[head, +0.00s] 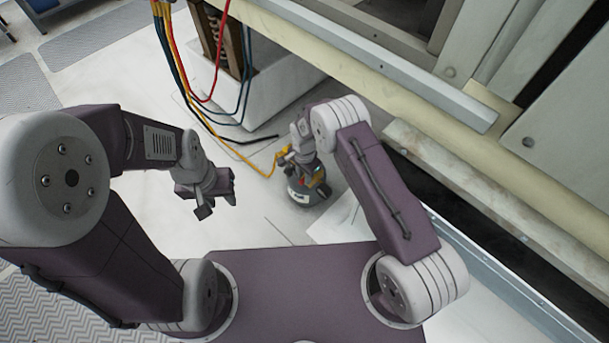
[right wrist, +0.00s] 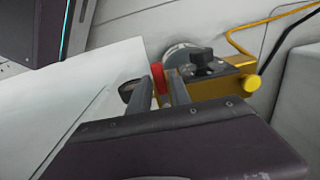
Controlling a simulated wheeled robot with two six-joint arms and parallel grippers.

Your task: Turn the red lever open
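The red lever (right wrist: 158,78) stands upright beside a yellow valve body (right wrist: 210,82) in the right wrist view. My right gripper (right wrist: 160,84) has its two fingers on either side of the lever, and the red fills the narrow gap at the fingertips. The lower part of the lever is hidden behind the fingers. In the head view my right gripper (head: 303,160) is over the dark round device (head: 306,193) on the floor, and the lever is too small to make out clearly. My left gripper (head: 217,203) is empty with its fingers apart, well left of the device.
A black knob (right wrist: 203,62) and a yellow knob (right wrist: 250,82) sit on the valve body, near a dark gauge (right wrist: 127,91). A yellow hose (head: 240,153) runs to the device. A white housing (head: 270,85) stands behind, and a beam (head: 470,170) is at right.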

